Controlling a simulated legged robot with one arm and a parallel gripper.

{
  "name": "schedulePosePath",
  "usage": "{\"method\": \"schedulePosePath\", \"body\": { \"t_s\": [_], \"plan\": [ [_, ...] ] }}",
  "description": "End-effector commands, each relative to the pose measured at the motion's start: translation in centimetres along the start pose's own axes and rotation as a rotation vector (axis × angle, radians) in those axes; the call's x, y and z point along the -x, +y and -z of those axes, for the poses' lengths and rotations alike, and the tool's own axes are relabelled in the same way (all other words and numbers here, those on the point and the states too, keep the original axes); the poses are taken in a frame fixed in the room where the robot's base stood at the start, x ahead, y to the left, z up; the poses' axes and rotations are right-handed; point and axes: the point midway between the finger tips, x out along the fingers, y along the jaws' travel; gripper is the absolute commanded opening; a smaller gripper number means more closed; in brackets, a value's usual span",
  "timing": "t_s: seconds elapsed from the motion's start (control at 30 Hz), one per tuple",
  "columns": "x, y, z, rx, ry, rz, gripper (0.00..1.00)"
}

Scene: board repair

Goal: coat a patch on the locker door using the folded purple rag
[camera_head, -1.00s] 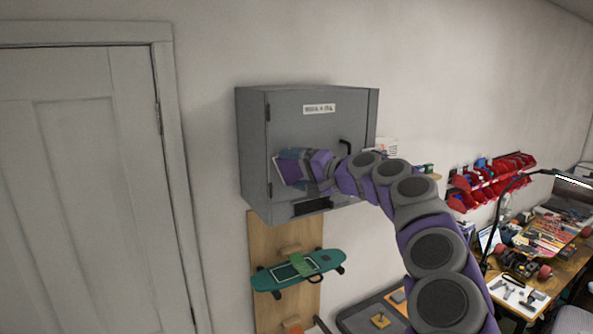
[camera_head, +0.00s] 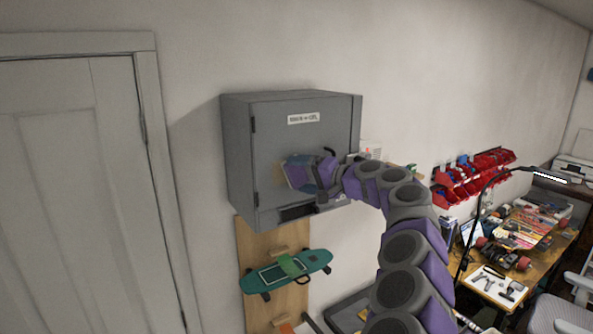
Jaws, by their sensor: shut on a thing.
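The grey locker (camera_head: 238,170) hangs on the wall, its door (camera_head: 285,145) shut, with a white label (camera_head: 303,118) near the top. My gripper (camera_head: 308,172) is in front of the lower middle of the door. It is shut on the folded purple rag (camera_head: 293,175), of which a purple edge shows at the gripper's left end, close to the door. I cannot tell whether the rag touches the door. My gripper and arm hide part of the door's lower right and most of the rag.
A teal skateboard (camera_head: 287,271) hangs on a wooden board (camera_head: 253,300) below the locker. A white door (camera_head: 75,180) stands at left. Red bins (camera_head: 480,175) and a cluttered workbench (camera_head: 530,240) are at right. A dark handle sits at the locker door's right.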

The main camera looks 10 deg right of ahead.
Motion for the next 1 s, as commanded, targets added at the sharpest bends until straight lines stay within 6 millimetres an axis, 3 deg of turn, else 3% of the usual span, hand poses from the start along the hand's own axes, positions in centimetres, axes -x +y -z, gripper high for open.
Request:
{"method": "schedulePosePath", "body": {
  "t_s": [0.43,1.0],
  "plan": [
    [0.3,0.4,1.1,0.0,0.002,0.001,0.65],
    [-1.4,-0.8,-2.2,0.0,-0.001,-0.001,0.65]
  ]
}}
